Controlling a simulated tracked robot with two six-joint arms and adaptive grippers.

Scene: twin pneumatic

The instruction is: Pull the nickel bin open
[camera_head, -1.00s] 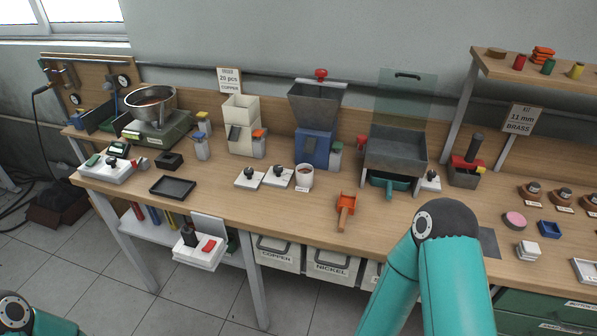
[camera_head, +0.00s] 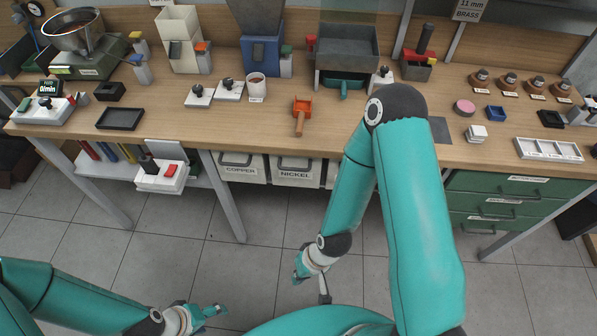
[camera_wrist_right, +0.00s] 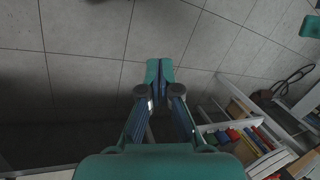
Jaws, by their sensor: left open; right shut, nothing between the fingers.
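The nickel bin (camera_head: 296,171) is a white bin with a dark handle and a NICKEL label. It hangs under the front edge of the bench, right of the copper bin (camera_head: 241,167), and looks pushed in. My right gripper (camera_head: 300,270) is below and in front of the nickel bin, apart from it, over the floor. In the right wrist view its fingers (camera_wrist_right: 159,70) are shut together with nothing between them. My left gripper (camera_head: 208,312) is open and empty, low at the lower left, away from the bins. The nickel bin is not recognisable in the right wrist view.
The bench (camera_head: 220,126) carries an orange scoop (camera_head: 301,108), a white cup (camera_head: 256,86) and a black tray (camera_head: 120,118) near its front. Green drawers (camera_head: 507,201) stand at the right. A bench leg (camera_head: 226,200) stands left of the bins. Floor in front is clear.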

